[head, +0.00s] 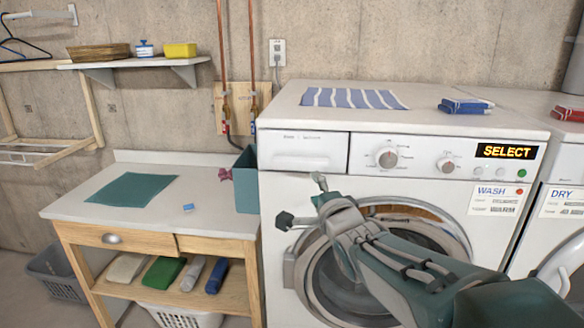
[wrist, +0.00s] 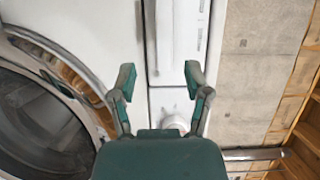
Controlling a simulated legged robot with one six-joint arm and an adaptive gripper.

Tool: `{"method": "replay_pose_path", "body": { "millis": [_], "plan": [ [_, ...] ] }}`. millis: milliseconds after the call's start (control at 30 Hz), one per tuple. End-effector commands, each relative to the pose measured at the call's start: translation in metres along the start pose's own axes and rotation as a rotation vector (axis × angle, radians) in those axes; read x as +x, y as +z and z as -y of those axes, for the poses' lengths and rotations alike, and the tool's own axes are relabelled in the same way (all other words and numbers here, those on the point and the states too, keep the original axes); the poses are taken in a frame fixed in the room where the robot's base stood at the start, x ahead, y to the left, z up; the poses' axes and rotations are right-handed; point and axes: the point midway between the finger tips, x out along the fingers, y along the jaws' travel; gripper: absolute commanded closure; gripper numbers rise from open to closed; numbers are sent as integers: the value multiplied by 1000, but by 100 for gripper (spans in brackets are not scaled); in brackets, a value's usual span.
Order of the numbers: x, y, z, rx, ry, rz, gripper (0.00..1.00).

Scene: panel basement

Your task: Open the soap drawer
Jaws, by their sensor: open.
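The soap drawer (head: 303,150) is the white front at the upper left of the washing machine (head: 283,225), left of the dial. It looks shut and flush with the panel. My gripper (head: 302,201) is open and empty, in front of the machine, appearing just below the drawer in the head view. In the wrist view the picture is turned sideways; the drawer front (wrist: 181,40) lies beyond my open gripper (wrist: 160,75), with a lengthwise groove or lip along its left side. I see no contact; the exact gap cannot be told.
The round washer door (head: 335,275) is below the panel. A dial (head: 387,158) sits right of the drawer. A teal bin (head: 246,180) stands on the wooden table (head: 215,220) at left. A striped cloth (head: 350,98) lies on the machine top. A dryer (head: 565,180) is at right.

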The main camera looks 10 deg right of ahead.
Motion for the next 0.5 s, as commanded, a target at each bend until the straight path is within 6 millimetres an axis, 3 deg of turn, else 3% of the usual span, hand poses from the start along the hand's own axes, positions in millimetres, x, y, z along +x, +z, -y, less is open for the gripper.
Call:
{"method": "replay_pose_path", "body": {
  "millis": [167, 500],
  "plan": [
    [11, 1, 2, 24, -14, 7, 37],
    [64, 1, 2, 24, -12, 6, 37]
  ]
}}
